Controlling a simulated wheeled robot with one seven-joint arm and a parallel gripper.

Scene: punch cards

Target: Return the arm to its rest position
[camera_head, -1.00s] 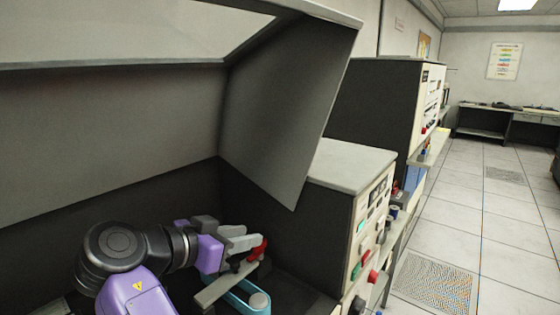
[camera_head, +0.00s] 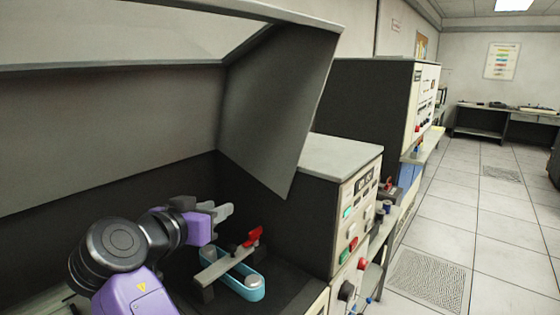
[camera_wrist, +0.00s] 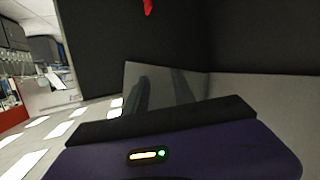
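My gripper (camera_head: 222,210) has light grey fingers on a purple and black wrist. It hangs in the air inside the dark hooded machine, above and left of a red handle (camera_head: 252,236). The fingers are clear of the handle, and nothing shows held in them. I cannot tell how far apart the fingertips are. The red handle sits by a grey bar (camera_head: 222,264) and a light blue loop-shaped part (camera_head: 246,288). A red piece (camera_wrist: 148,6) shows at the top of the wrist view, where the fingers are not clearly visible.
The sloping hood (camera_head: 285,110) hangs over the arm, with its side panel to the right of the gripper. A panel with coloured buttons (camera_head: 358,205) stands right of the work area. Tall cabinets (camera_head: 385,100) stand beyond. The tiled floor at right (camera_head: 470,220) is open.

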